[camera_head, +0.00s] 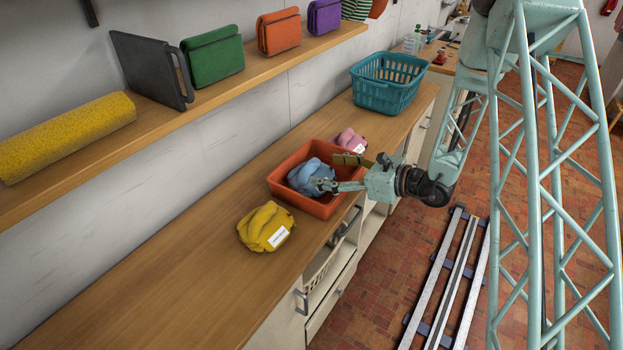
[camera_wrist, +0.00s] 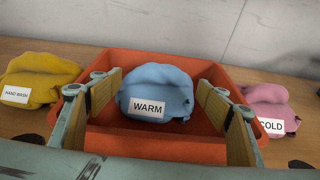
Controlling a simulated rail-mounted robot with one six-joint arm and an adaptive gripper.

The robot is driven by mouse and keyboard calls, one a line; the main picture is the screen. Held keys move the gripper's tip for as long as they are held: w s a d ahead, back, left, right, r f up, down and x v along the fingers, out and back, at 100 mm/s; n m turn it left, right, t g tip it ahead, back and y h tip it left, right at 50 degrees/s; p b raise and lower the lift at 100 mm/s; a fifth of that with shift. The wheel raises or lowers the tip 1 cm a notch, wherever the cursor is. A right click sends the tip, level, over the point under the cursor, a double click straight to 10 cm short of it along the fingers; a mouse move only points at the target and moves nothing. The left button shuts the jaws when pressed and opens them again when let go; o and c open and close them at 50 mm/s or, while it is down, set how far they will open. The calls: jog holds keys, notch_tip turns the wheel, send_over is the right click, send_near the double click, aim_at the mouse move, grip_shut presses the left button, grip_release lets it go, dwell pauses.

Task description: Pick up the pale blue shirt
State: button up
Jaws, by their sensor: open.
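The pale blue shirt (camera_head: 309,177) is a bunched bundle inside the orange tub (camera_head: 327,208) on the wooden counter. In the wrist view the shirt (camera_wrist: 157,88) carries a white label reading WARM and rests in the tub (camera_wrist: 185,144). My gripper (camera_head: 335,172) reaches over the tub from the right in the head view. In the wrist view my gripper (camera_wrist: 160,98) is open, with one finger on each side of the shirt. Gaps show between the fingers and the shirt, so it is not clamped. The shirt's underside is hidden.
A yellow bundle (camera_head: 265,226) labelled HAND WASH lies left of the tub. A pink bundle (camera_wrist: 268,108) labelled COLD lies on its other side. A teal basket (camera_head: 388,82) stands farther along the counter (camera_head: 180,278). A shelf (camera_head: 170,112) with folded items runs above.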

aim_at(315, 169)
jog(key=shift+w+a+f, duration=0.15)
jog(key=shift+w+a, duration=0.2)
jog(key=shift+a, duration=0.15)
jog(key=shift+b+x, duration=0.65)
jog(key=shift+x, duration=1.95)
jog(key=shift+c, duration=0.9)
jog(key=c, duration=0.9)
